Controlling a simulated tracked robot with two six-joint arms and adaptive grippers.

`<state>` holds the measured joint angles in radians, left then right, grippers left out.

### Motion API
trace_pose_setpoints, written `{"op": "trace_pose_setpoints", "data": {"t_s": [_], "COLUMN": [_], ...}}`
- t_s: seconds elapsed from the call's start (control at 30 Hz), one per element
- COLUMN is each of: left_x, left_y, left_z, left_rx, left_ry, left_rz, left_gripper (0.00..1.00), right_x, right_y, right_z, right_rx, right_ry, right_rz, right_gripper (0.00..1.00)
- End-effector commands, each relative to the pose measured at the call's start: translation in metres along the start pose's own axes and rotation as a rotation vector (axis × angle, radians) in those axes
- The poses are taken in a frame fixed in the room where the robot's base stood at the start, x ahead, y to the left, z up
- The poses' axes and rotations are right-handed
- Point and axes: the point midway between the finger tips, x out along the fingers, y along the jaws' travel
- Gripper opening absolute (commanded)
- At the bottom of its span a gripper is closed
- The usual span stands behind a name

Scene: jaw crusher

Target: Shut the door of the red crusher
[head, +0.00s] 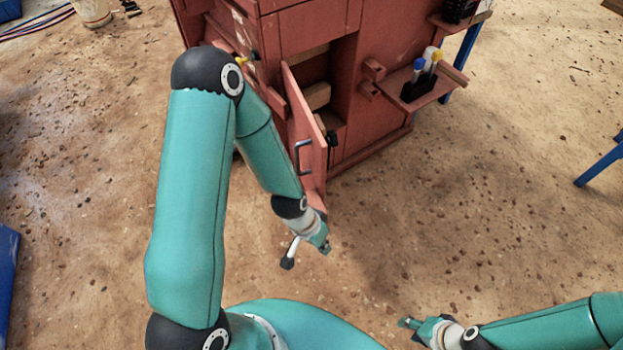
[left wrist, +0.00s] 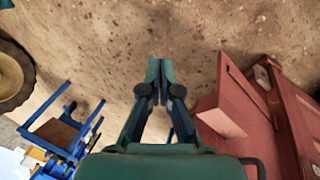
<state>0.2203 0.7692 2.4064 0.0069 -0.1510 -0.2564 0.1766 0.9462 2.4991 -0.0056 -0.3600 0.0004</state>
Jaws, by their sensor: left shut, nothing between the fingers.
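The red crusher (head: 385,85) stands at the top middle of the head view. Its door (head: 307,128) is swung open toward me, with a dark handle (head: 302,157) on its face and wooden-looking pieces showing in the opening behind it. My left gripper (head: 325,248) is in front of the door's lower end, low over the floor, shut and empty. In the left wrist view its fingers (left wrist: 153,72) meet, and red crusher panels (left wrist: 250,110) are to the right, apart from the fingertips. My right gripper (head: 408,322) is at the bottom, away from the crusher; its jaws are too small to judge.
A red side shelf (head: 450,80) on the crusher holds a black holder with blue-, white- and yellow-topped items. Blue legs (head: 602,160) stand at the right edge. A blue-framed stand (left wrist: 65,130) shows in the left wrist view. The dirt floor (head: 480,220) right of the door is clear.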

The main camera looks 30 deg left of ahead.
Motion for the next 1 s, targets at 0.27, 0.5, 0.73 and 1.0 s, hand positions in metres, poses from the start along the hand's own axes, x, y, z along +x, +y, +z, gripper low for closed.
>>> {"op": "trace_pose_setpoints", "data": {"t_s": [0.27,0.5,0.73,1.0], "left_x": [-0.097,-0.168,-0.161,-0.110], "left_y": [-0.083,-0.111,-0.114,-0.117], "left_z": [-0.081,-0.090,-0.092,-0.101], "left_rx": [0.419,0.649,0.682,0.681], "left_ry": [0.122,0.148,0.143,0.142], "left_rz": [-0.088,-0.142,-0.142,-0.140], "left_gripper": [0.00,0.00,0.00,0.00], "right_x": [0.045,0.059,0.059,0.058], "right_y": [0.016,0.021,0.021,0.021], "right_z": [0.000,0.000,0.000,0.000], "right_rx": [0.000,0.000,0.000,0.000], "right_ry": [0.000,0.000,0.000,0.000], "right_rz": [0.000,0.000,0.000,0.000], "right_gripper": [0.40,0.40,0.40,0.40]}}
